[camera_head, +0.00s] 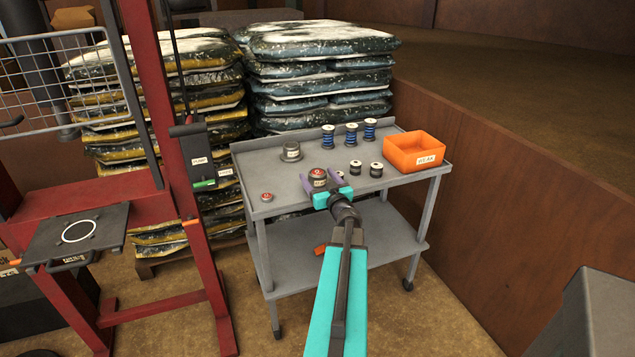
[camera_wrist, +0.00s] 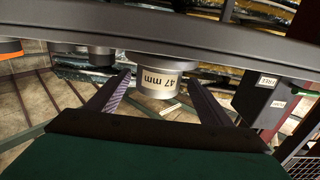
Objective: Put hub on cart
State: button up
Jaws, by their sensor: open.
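A hub (camera_head: 318,176), a short grey cylinder with a red mark on top, stands on the top of the grey cart (camera_head: 408,179). In the wrist view this hub (camera_wrist: 158,80) shows upside down with a "47 mm" label. My gripper (camera_head: 321,182) is open at the cart's front edge, one finger on each side of the hub. In the wrist view a gap shows between the hub and each finger of my gripper (camera_wrist: 160,98). Another grey labelled cylinder (camera_head: 291,152) stands farther back, and a small red-topped piece (camera_head: 266,197) lies at the left.
Several blue spools (camera_head: 351,134) and two small dark pieces (camera_head: 376,170) stand on the cart beside an orange bin (camera_head: 414,152). A red press frame (camera_head: 165,130) with a black plate (camera_head: 76,236) stands left. Stacked bags (camera_head: 318,73) and a wooden wall (camera_head: 480,190) are close behind and right.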

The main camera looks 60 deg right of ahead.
aim_at(315, 170)
dwell(0.3)
jog(key=shift+p+x, duration=0.3)
jog(key=shift+x, duration=2.3)
jog(key=shift+s+d+r, duration=0.1)
jog(key=shift+d+r, duration=0.05)
grip_shut()
jog(key=shift+r, duration=0.15)
